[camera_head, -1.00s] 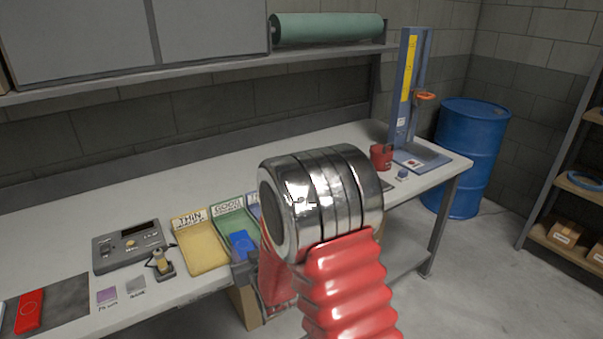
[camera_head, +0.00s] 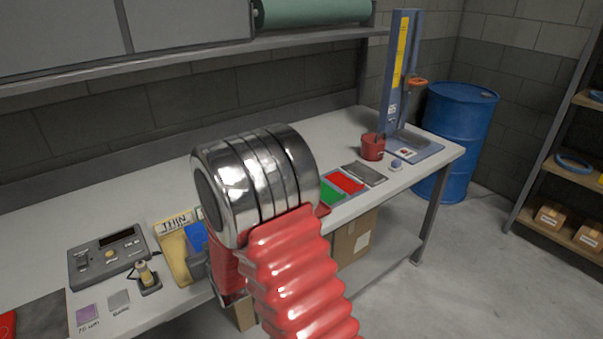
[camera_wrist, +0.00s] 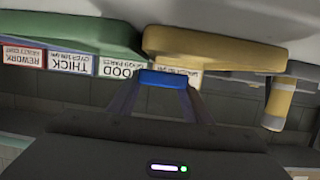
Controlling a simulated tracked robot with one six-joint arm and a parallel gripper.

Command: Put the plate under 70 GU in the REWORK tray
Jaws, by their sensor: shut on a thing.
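My gripper (camera_head: 197,257) is shut on a blue plate (camera_head: 197,236), held above the right side of the yellow THIN tray (camera_head: 173,252). In the wrist view the plate (camera_wrist: 163,79) sits between the fingertips. That upside-down view also shows the REWORK label (camera_wrist: 24,57) at the far left, beside the THICK label (camera_wrist: 69,63). The green tray (camera_wrist: 60,35) and yellow tray (camera_wrist: 205,45) show behind. In the head view my arm hides the REWORK tray, apart from perhaps a red edge. No gloss value is readable on the plate.
A grey meter (camera_head: 108,254) and a small probe (camera_head: 147,277) stand left of the trays. Red (camera_head: 346,182) and green (camera_head: 333,195) pieces lie right of my arm. A red pot (camera_head: 372,147) and blue stand (camera_head: 397,95) are farther right.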

